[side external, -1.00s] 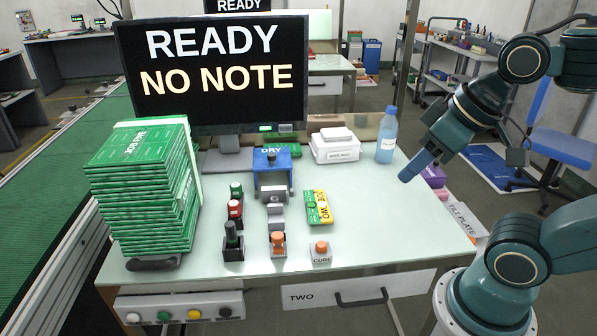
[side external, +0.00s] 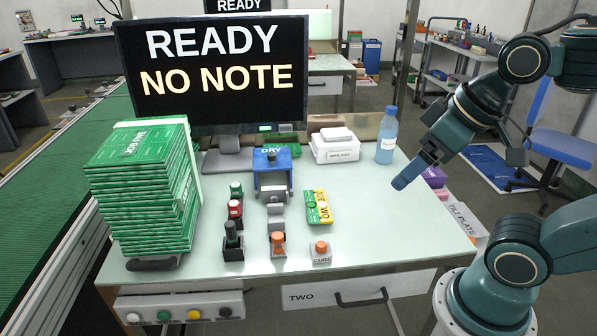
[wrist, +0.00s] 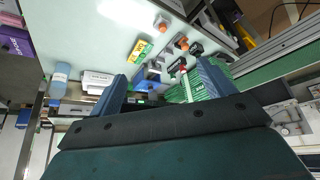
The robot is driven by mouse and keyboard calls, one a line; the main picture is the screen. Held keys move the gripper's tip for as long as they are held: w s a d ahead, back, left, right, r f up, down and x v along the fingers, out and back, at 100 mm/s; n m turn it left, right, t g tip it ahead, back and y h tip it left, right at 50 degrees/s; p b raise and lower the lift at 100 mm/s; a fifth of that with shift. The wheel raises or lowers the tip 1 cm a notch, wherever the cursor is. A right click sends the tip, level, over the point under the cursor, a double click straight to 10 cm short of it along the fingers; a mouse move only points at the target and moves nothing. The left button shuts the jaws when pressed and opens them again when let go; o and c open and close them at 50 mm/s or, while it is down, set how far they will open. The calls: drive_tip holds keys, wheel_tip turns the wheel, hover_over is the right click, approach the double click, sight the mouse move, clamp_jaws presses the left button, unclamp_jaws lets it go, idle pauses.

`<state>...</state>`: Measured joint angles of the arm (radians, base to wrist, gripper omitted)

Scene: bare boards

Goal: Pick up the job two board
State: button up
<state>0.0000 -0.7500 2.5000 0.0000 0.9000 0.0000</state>
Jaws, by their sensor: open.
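The job two board (side external: 318,207) is a small green and yellow board lying flat on the pale table, right of the blue DRY device. It also shows in the wrist view (wrist: 139,49), beyond my fingers and left of centre. My gripper (side external: 401,183) is above the table's right side, to the right of the board and apart from it. In the wrist view my gripper (wrist: 160,90) has its two blue fingers spread wide with nothing held between them.
A stack of green boards (side external: 145,190) stands at the left. The blue DRY device (side external: 272,170), small bottles (side external: 235,208) and an orange-topped CURE block (side external: 321,252) surround the board. A water bottle (side external: 387,136) and white box (side external: 335,148) stand behind. The table's right front is clear.

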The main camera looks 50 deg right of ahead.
drive_tip(key=shift+w, duration=0.1)
drive_tip(key=w+d+f+m+g, duration=0.1)
drive_tip(key=w+d+m+g, duration=0.3)
drive_tip(key=w, duration=1.1)
drive_tip(key=w+d+f+m, duration=0.2)
drive_tip(key=w+d+f, duration=0.2)
drive_tip(key=w+f, duration=0.2)
drive_tip(key=w+d+f+m+g, duration=0.1)
drive_tip(key=w+d+f+m, duration=0.2)
drive_tip(key=w+d+f, duration=0.1)
wheel_tip(320, 180, down, 2)
drive_tip(key=shift+w+f+g, duration=0.15)
drive_tip(key=shift+w+g, duration=0.15)
drive_tip(key=shift+w, duration=0.6)
drive_tip(key=shift+f, duration=0.1)
hover_over(317, 203)
drive_tip(key=shift+f, duration=4.2)
